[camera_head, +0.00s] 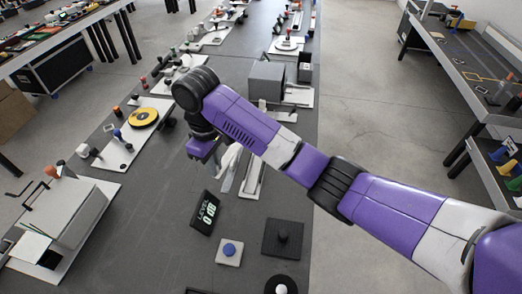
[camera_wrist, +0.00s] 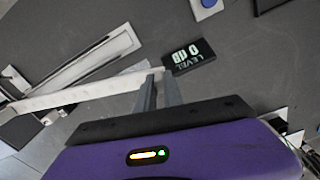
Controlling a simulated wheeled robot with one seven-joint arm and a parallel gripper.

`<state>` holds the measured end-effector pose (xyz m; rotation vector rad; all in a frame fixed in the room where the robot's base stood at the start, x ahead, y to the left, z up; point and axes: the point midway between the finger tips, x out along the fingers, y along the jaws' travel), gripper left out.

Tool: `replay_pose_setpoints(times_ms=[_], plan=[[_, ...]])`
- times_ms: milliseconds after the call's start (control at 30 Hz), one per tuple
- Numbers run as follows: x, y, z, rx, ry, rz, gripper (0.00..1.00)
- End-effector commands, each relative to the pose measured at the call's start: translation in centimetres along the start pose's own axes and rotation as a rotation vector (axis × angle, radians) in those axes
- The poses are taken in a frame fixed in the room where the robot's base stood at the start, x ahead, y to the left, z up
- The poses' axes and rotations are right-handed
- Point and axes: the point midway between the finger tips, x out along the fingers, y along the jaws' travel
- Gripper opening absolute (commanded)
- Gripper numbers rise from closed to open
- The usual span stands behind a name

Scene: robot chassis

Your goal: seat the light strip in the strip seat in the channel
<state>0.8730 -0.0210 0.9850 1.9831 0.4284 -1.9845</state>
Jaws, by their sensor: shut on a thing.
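The light strip is a long pale bar (camera_wrist: 85,93) in the wrist view. My gripper (camera_wrist: 158,77) is shut on it near its right end, and the strip reaches left past the frame's middle. The channel (camera_wrist: 92,62) is a long light tray with a grey groove, lying beyond the strip at a slant to it. The strip appears above the table, apart from the channel's groove. In the head view the channel (camera_head: 253,180) lies right of the pale strip (camera_head: 228,165); my arm partly covers the scene there. The strip seat cannot be made out clearly.
A black level display (camera_head: 206,212) lies near my gripper; it also shows in the wrist view (camera_wrist: 189,56). A blue button on a white plate (camera_head: 229,250) and a black plate with a knob (camera_head: 284,239) stand nearer. A grey box (camera_head: 267,80) stands behind the channel.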

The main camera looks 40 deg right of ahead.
Motion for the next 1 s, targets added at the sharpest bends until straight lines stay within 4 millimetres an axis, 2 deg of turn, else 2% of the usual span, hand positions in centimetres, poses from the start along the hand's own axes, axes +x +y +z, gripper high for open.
replay_pose_setpoints(times_ms=[33,200,333,467,567,1000], plan=[[-0.8,2.2,-0.1,-0.036,0.002,0.01,0.0],[-3.8,8.6,2.1,-0.173,0.0,0.007,0.0],[-4.9,11.3,4.0,-0.218,0.0,0.004,0.0],[-4.9,12.4,4.9,-0.233,0.001,-0.001,0.0],[-3.5,12.4,5.0,-0.237,0.001,-0.004,0.0],[7.4,12.3,5.0,-0.235,0.001,-0.004,0.0]])
